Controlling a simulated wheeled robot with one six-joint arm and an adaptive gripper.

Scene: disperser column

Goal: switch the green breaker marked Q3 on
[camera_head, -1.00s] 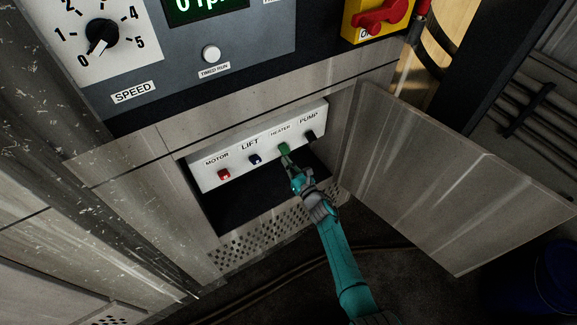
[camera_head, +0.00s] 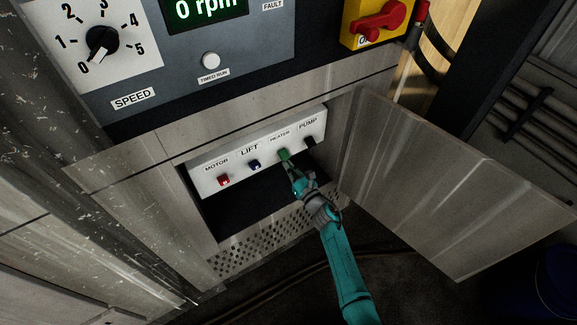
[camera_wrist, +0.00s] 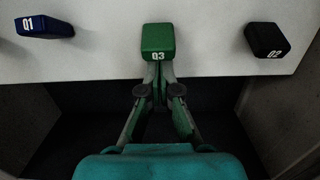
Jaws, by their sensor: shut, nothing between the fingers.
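The green breaker marked Q3 (camera_wrist: 158,40) is at the upper middle of the wrist view. In the head view the green breaker (camera_head: 283,155) sits under the HEATER label on a white strip (camera_head: 235,172) inside an open compartment. My gripper (camera_head: 289,166) is shut and empty, just below and in front of the green breaker. In the wrist view its fingertips (camera_wrist: 157,68) come together at the breaker's lower edge; I cannot tell whether they touch it. Whether the breaker's lever is up or down is not clear.
A blue breaker Q1 (camera_wrist: 45,27) and a black breaker Q2 (camera_wrist: 268,40) flank it. A red breaker (camera_head: 223,180) is under MOTOR. The open compartment door (camera_head: 440,180) stands to the right. A speed knob (camera_head: 102,42) and red rotary switch (camera_head: 380,18) are above.

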